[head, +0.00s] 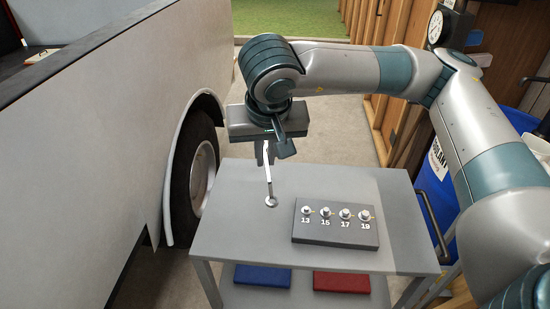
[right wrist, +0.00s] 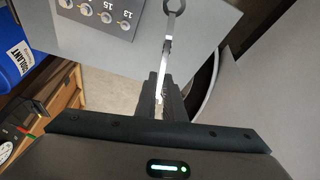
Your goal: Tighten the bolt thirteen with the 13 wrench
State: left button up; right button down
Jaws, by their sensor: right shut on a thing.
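My right gripper (head: 265,155) is shut on a silver wrench (head: 269,185), which hangs down with its ring end low near the cart top, left of the bolt block. Whether the ring touches the cart cannot be told. The wrench (right wrist: 167,50) also shows in the right wrist view, held between the fingers (right wrist: 160,95). The dark bolt block (head: 335,242) lies on the cart and carries bolts marked 13, 15, 17 and 19. Bolt thirteen (head: 306,211) is the leftmost in the head view. The wrench's size marking is not readable. My left gripper is not in view.
The grey cart (head: 230,235) has a blue item (head: 262,276) and a red item (head: 341,282) on its lower shelf. A pickup body (head: 120,130) with a wheel (head: 200,170) stands close on the left. A blue bin (head: 437,200) is at the right.

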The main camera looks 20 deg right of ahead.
jog(key=shift+w+a, duration=0.1)
jog(key=shift+a, duration=0.2)
jog(key=shift+w, duration=0.1)
jog(key=w+d+f+n+p, duration=0.1)
jog(key=w+d+f+p, duration=0.5)
jog(key=d+f, duration=0.5)
jog(key=shift+w+d+f+n, duration=0.3)
jog(key=shift+w+d+n, duration=0.1)
jog(key=shift+w+d, duration=0.35)
jog(key=shift+a+f+y, duration=0.1)
jog(key=shift+y, duration=0.2)
